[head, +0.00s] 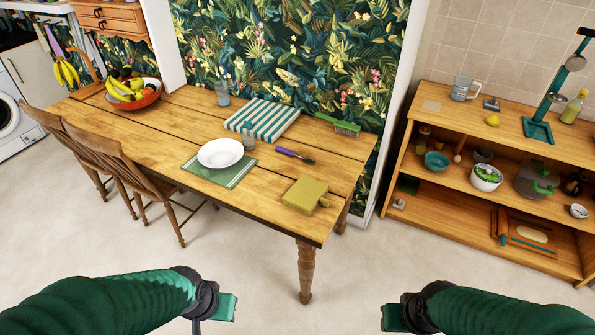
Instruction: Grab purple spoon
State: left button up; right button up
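A utensil with a purple handle (288,153) lies on the wooden table (270,205), right of the white plate (220,153). Its dark end points right; whether it is a spoon is too small to tell. My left gripper (226,307) is at the bottom of the view, in front of and below the table. My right gripper (393,318) is at the bottom right, also well away from the table. Both show as green end pieces, and their finger opening cannot be made out. Neither touches the utensil.
A green board (304,195), striped cloth (262,118) and green brush (340,124) lie near the utensil. A fruit bowl (133,98) stands at the table's far left. Wooden chairs (115,160) stand along the left side. A wooden shelf (490,225) is at right. Open floor lies in front.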

aim_at(307, 159)
jog(key=i+j+u, duration=0.1)
jog(key=i+j, duration=1.65)
jog(key=i+l, duration=0.05)
